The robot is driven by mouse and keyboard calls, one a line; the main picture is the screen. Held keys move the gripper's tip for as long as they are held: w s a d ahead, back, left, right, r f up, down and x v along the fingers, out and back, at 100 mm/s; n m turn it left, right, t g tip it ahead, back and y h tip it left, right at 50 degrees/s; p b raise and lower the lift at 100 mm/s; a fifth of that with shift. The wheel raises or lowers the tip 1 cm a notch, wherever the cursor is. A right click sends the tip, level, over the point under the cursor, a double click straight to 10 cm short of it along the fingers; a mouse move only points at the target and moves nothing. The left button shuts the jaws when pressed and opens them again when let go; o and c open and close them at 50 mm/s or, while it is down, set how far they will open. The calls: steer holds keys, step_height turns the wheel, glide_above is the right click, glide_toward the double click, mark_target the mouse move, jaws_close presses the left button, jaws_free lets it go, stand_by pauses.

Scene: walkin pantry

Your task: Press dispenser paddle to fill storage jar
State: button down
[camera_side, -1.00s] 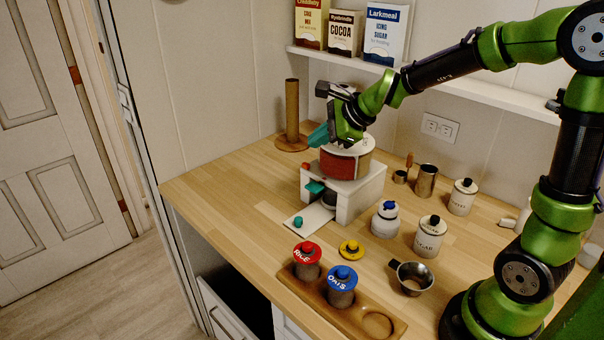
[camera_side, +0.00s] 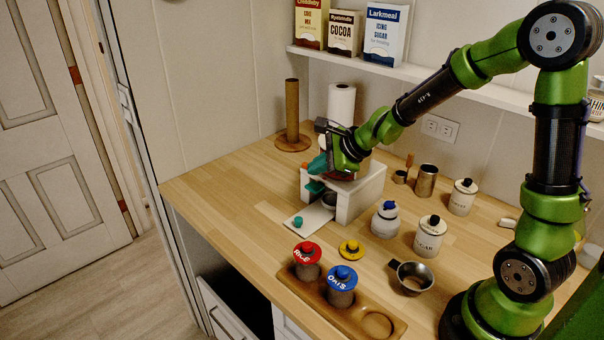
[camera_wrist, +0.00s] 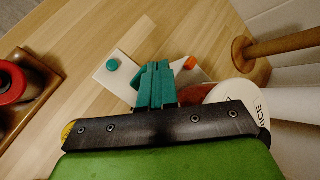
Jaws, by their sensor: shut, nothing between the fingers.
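The dispenser is a white stand (camera_side: 352,205) with a round hopper on top, marked RICE (camera_wrist: 262,106) in the wrist view. A teal paddle (camera_side: 314,187) sticks out of its front. My gripper (camera_side: 318,164), with teal fingers, is shut and empty, just above the paddle; I cannot tell whether they touch. In the wrist view the shut fingertips (camera_wrist: 157,72) hide the paddle. A grey rounded jar (camera_side: 329,199) sits under the stand, partly hidden. A white plate (camera_side: 312,219) with a teal knob (camera_side: 298,222) lies in front.
A wooden tray (camera_side: 375,325) holds a red-lidded RICE jar (camera_side: 306,258) and a blue-lidded OATS jar (camera_side: 341,285). A wooden post (camera_side: 292,118) and paper roll (camera_side: 341,104) are behind.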

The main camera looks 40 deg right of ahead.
mark_target(316, 186)
steer(key=shift+f, duration=0.8)
stand_by(1.5)
steer(key=shift+f, duration=0.45)
steer(key=shift+f, duration=0.2)
